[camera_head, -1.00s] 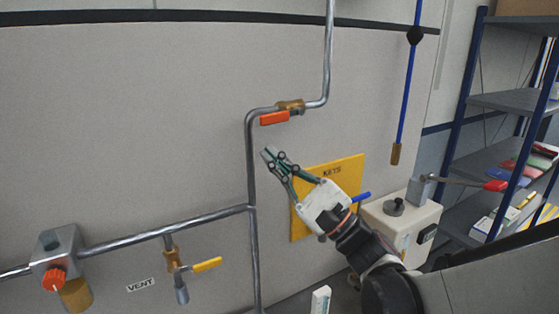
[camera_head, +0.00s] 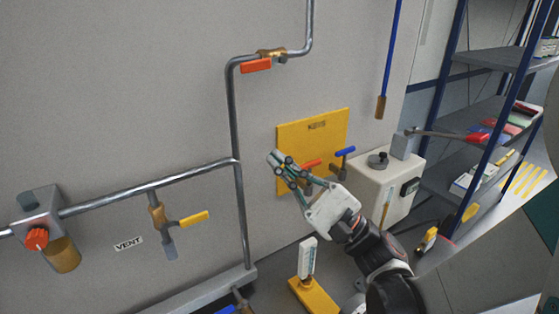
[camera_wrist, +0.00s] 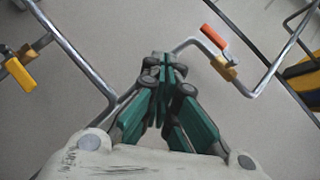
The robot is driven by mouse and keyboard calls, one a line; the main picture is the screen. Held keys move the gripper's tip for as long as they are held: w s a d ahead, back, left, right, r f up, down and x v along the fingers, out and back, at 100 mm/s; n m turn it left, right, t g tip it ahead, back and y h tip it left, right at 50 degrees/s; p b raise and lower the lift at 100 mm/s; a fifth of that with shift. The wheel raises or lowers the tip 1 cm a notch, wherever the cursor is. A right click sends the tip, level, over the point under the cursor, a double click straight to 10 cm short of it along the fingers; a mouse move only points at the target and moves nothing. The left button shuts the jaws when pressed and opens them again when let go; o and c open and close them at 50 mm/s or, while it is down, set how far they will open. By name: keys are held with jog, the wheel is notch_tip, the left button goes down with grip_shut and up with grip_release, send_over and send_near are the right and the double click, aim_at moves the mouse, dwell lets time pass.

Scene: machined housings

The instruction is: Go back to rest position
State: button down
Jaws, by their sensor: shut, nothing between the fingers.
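My gripper (camera_head: 279,160) is in the middle right of the head view, in front of the lower part of the yellow KEYS board (camera_head: 313,133). Its white body and dark arm reach in from the lower right. In the wrist view the green fingers of my gripper (camera_wrist: 165,62) meet at their tips, with nothing between them. The red-handled valve (camera_head: 257,65) is above and left of my gripper on the pipe, and it shows in the wrist view (camera_wrist: 214,37), apart from the fingers.
A yellow-handled valve (camera_head: 193,218) and a red-knobbed regulator (camera_head: 37,238) are on the left pipe. A white box (camera_head: 385,180) with a red-tipped lever stands right of the board. Blue shelving (camera_head: 480,115) is at the right. A white device on a yellow base (camera_head: 312,292) is below.

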notch_tip(320, 180, down, 14)
jog(key=s+n+g+h+b, duration=0.2)
jog(key=s+n+g+h, duration=0.15)
jog(key=n+h, duration=0.6)
jog(key=s+d+f+n+h+b, duration=0.1)
jog(key=s+d+f+n+h, duration=0.1)
jog(key=d+h, duration=0.4)
jog(key=s+d+f+n+h+b, duration=0.1)
jog(key=s+d+f+h, duration=0.3)
jog(key=d, duration=1)
jog(key=n+h, duration=0.1)
jog(key=h, duration=0.2)
jog(key=shift+d+f, duration=0.25)
jog(key=shift+n, duration=0.25)
